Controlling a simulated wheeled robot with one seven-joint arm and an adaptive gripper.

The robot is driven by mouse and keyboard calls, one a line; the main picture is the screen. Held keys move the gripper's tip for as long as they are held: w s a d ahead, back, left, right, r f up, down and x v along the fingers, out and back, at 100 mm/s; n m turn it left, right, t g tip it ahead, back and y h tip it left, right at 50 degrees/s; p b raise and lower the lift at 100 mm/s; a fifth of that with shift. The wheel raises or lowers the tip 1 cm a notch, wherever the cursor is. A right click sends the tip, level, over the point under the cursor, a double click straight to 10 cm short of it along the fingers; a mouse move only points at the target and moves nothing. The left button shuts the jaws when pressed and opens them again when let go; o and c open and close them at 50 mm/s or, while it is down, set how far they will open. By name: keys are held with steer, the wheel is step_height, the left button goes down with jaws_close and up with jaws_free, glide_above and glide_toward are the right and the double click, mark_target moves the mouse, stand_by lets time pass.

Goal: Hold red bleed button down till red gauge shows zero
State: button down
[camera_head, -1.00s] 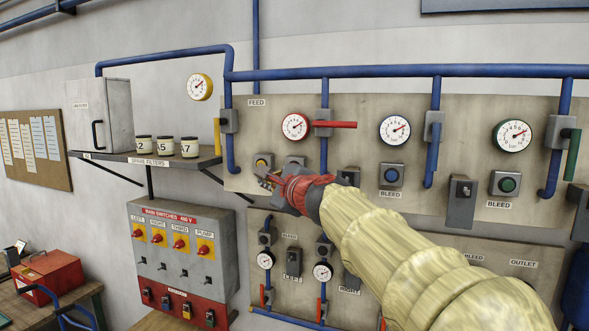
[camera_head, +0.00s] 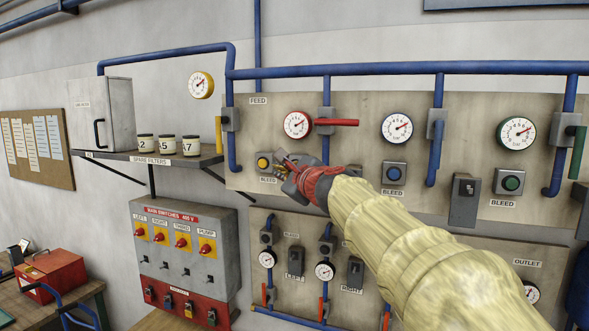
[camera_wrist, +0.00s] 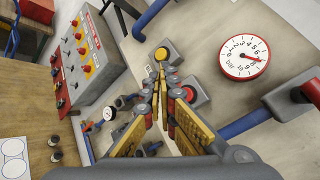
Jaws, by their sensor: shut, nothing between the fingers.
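The red-rimmed gauge (camera_head: 297,125) hangs on the upper panel; its needle is well off zero. In the wrist view this gauge (camera_wrist: 244,57) shows its needle at the high numbers on the right. The red bleed button (camera_wrist: 188,93) sits on a grey box (camera_wrist: 198,101) just right of my fingers in the wrist view. In the head view my gripper covers most of that box. My gripper (camera_head: 281,162) is shut and empty in front of the panel; in the wrist view its fingertips (camera_wrist: 161,72) are beside the red button. I cannot tell whether they touch anything.
A yellow button (camera_head: 263,162) is close left of my gripper. A red valve handle (camera_head: 336,122) sticks out right of the gauge. A blue button (camera_head: 393,173) and green button (camera_head: 511,183) lie farther right. A shelf (camera_head: 150,158) with jars juts out at left.

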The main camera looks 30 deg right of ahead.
steer(key=shift+w+d, duration=0.85)
steer(key=shift+d, duration=0.25)
steer(key=shift+w+d, duration=0.85)
steer(key=shift+d, duration=0.25)
steer(key=shift+w+d, duration=0.1)
steer(key=shift+w+d, duration=0.2)
steer(key=shift+d, duration=0.05)
steer(key=shift+w+d, duration=0.25)
steer(key=shift+d, duration=0.15)
stand_by(2.0)
steer(key=shift+a, duration=0.1)
stand_by(1.6)
steer(key=shift+s+a+b, duration=0.3)
steer(key=shift+s+a, duration=0.25)
steer(key=shift+a, duration=0.05)
steer(key=shift+s+a, duration=0.8)
steer(key=shift+a, duration=0.2)
steer(key=shift+s+a, duration=0.75)
steer(key=shift+a, duration=0.25)
